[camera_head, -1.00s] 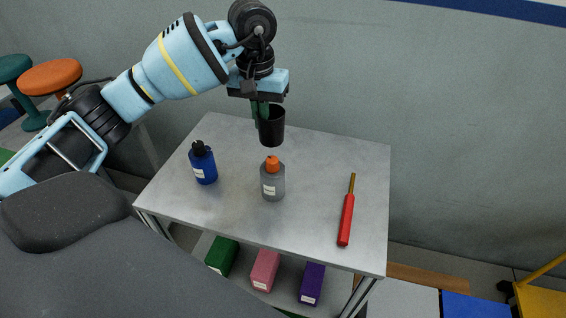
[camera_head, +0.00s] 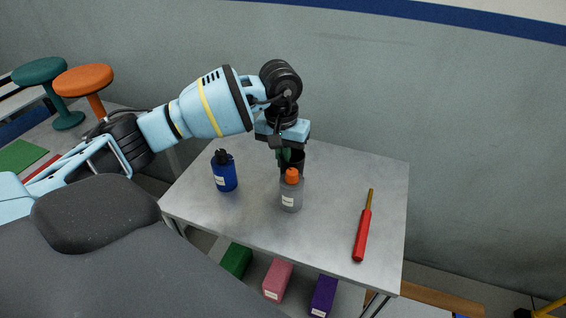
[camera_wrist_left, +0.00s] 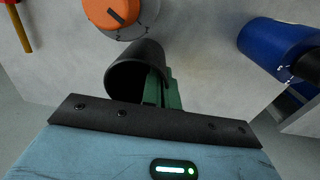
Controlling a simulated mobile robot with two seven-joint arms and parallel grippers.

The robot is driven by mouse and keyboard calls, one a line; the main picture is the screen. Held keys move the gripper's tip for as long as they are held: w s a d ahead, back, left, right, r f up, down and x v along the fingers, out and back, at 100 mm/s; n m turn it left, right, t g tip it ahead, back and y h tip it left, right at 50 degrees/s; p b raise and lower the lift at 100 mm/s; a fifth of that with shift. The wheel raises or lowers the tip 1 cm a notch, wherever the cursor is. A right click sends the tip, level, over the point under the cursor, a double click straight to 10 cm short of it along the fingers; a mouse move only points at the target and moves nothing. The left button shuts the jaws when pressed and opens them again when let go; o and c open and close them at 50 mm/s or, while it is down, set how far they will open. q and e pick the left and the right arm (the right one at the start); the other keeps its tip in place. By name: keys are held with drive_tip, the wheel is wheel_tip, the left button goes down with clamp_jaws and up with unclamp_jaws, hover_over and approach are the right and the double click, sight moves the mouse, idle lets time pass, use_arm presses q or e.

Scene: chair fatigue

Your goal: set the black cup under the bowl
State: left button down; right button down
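I cannot tell whether the cup's base touches the table. No bowl is in view. My right gripper is not in view.
A blue bottle (camera_head: 225,174) stands to the left, and a red-handled tool (camera_head: 362,232) lies on the right. Boxes sit on the lower shelf.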

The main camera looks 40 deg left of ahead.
use_arm(q)
drive_tip(key=shift+f, duration=0.95)
drive_tip(key=shift+f, duration=0.2)
drive_tip(key=c, duration=1.7)
unclamp_jaws()
drive_tip(key=shift+r, duration=0.1)
